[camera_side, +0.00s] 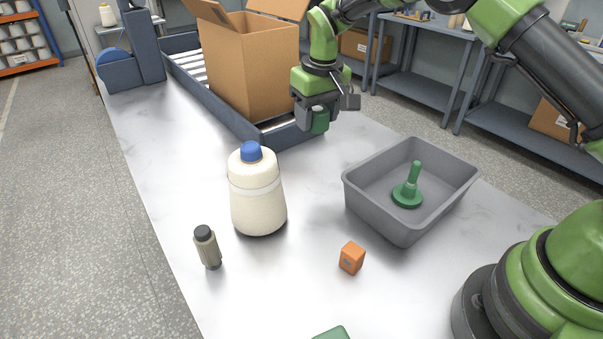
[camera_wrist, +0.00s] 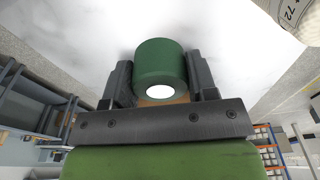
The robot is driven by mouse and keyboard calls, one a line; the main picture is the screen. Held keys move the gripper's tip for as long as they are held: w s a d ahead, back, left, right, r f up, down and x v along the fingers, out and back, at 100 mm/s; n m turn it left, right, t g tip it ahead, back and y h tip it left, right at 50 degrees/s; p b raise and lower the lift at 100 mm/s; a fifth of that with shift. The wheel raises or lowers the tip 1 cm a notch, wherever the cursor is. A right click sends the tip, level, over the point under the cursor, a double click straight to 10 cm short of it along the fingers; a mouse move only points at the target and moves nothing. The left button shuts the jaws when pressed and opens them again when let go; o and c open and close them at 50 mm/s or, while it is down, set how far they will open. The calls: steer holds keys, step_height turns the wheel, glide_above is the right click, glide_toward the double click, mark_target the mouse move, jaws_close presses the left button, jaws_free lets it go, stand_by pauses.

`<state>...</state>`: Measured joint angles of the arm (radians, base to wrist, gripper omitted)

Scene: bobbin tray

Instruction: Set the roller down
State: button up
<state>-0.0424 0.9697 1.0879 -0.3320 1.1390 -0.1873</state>
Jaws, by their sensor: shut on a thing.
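My gripper (camera_side: 309,112) is shut on a green roller (camera_side: 320,121) and holds it above the table, near the end of the conveyor. In the wrist view the roller (camera_wrist: 160,60) sits between the two fingers, with a bright white round end facing the camera. A grey tray (camera_side: 405,232) stands on the table to the right of and nearer than my gripper. A green upright peg on a round base (camera_side: 408,190) stands inside the tray. The roller is apart from the tray and the peg.
A cream bottle with a blue cap (camera_side: 257,195) stands left of the tray. A small grey bottle (camera_side: 207,248) and an orange block (camera_side: 352,257) are nearer. A cardboard box (camera_side: 245,75) sits on the conveyor (camera_side: 215,100). A green item (camera_side: 333,333) shows at the front edge.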

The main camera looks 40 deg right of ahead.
mark_target(301, 173)
steer(key=w+f, duration=0.1)
steer(key=f, duration=0.3)
steer(key=w+f, duration=0.1)
steer(key=f, duration=0.3)
steer(key=w+a+f, duration=0.1)
steer(key=f, duration=0.4)
steer(key=shift+w, duration=0.25)
steer(key=shift+f, duration=0.1)
steer(key=o, duration=1)
steer(key=shift+c, duration=0.2)
steer(key=r, duration=0.4)
steer(key=s+r, duration=0.1)
steer(key=r, duration=0.7)
steer(key=shift+s+a+r, duration=0.1)
steer(key=shift+s+r, duration=0.1)
steer(key=shift+s, duration=0.05)
